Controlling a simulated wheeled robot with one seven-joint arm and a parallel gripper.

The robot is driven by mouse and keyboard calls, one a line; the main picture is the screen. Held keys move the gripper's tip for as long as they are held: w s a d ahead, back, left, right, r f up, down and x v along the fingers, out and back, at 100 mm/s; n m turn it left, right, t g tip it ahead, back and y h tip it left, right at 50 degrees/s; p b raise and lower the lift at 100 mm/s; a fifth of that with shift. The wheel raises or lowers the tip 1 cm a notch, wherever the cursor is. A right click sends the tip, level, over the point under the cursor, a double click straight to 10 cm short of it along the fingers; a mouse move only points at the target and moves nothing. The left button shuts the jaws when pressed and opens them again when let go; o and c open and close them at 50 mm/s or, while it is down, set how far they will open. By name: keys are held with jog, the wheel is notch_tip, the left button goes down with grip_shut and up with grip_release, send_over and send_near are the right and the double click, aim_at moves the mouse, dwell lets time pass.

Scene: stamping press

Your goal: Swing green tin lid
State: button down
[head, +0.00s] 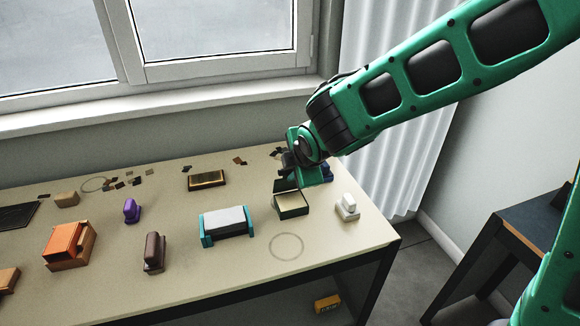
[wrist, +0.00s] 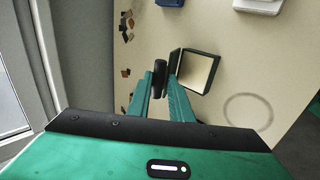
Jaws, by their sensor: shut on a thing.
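The green tin (head: 293,212) is a dark, shallow box with a pale inside, standing near the table's right end. Its lid (head: 285,186) stands raised at the tin's back-left side. In the wrist view the tin (wrist: 214,70) lies open, and the lid (wrist: 175,61) shows nearly edge-on along its left side. In the head view my gripper (head: 291,172) is partly hidden by my wrist, and the grip itself is hard to see.
A teal-ended block with a grey top (head: 228,222) stands left of the tin, a white stamp (head: 347,207) right. A blue object (head: 319,173) sits behind, partly covered by my arm. A dark gold-topped box (head: 207,180) is further back. The table around the drawn circle (head: 286,246) is clear.

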jog(key=shift+s+d+f, duration=0.15)
jog(key=shift+s+f, duration=0.05)
jog(key=shift+s, duration=0.2)
jog(key=shift+s+d+f, duration=0.15)
jog(key=shift+s, duration=0.2)
jog(key=shift+s+d+f, duration=0.25)
jog(key=shift+s+f, duration=0.45)
jog(key=shift+s, duration=0.25)
